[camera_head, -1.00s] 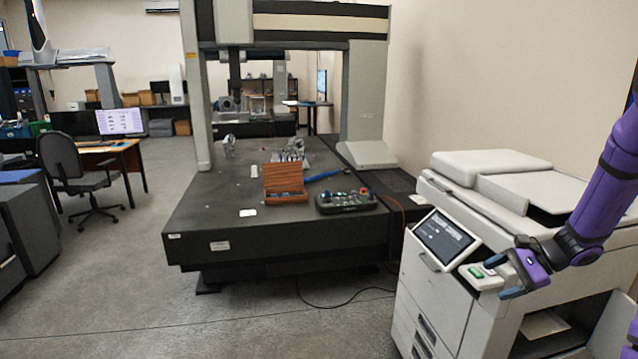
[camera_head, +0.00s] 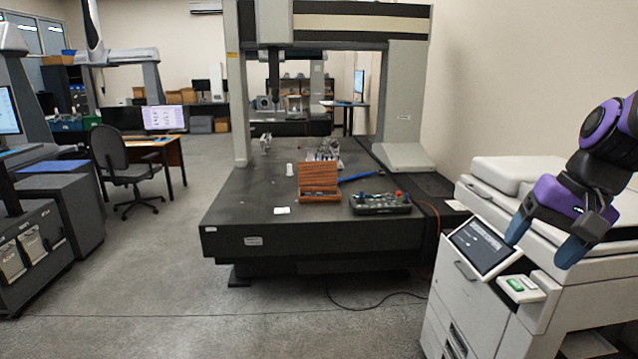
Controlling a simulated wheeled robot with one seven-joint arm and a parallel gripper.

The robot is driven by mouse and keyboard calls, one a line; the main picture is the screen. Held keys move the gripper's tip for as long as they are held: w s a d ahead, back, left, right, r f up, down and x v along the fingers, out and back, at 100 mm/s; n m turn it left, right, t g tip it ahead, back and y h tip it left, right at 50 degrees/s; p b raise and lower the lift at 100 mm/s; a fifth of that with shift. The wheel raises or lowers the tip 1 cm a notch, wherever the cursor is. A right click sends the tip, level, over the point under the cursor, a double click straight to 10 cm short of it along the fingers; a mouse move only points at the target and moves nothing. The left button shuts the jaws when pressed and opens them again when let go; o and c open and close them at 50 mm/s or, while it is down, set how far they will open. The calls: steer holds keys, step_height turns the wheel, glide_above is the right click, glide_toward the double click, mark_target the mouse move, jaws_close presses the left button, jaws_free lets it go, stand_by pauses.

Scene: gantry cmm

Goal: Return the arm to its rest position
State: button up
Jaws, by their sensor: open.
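My purple arm comes in from the right edge of the view and is bent. My gripper (camera_head: 541,240) has two blue-grey fingers, spread apart with nothing between them. It hangs in front of the white printer (camera_head: 490,330), pointing down and to the left, near the printer's screen (camera_head: 483,246). I cannot tell whether it touches the printer.
A dark measuring table (camera_head: 225,205) under a gantry (camera_head: 400,100) fills the middle. On it are an open wooden box (camera_head: 319,180) and a control panel (camera_head: 380,203). A chair (camera_head: 117,158) and dark cabinets (camera_head: 75,200) stand left.

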steer(key=s+a+r+n+t+h, duration=0.1)
steer(key=s+r+n, duration=0.1)
steer(key=s, duration=0.3)
steer(key=s+a+r+n+t+h, duration=0.1)
steer(key=s+r+n+t+h, duration=0.1)
steer(key=s, duration=0.4)
steer(key=shift+a+r+n, duration=0.3)
steer(key=shift+r+n, duration=0.1)
steer(key=shift+r, duration=0.1)
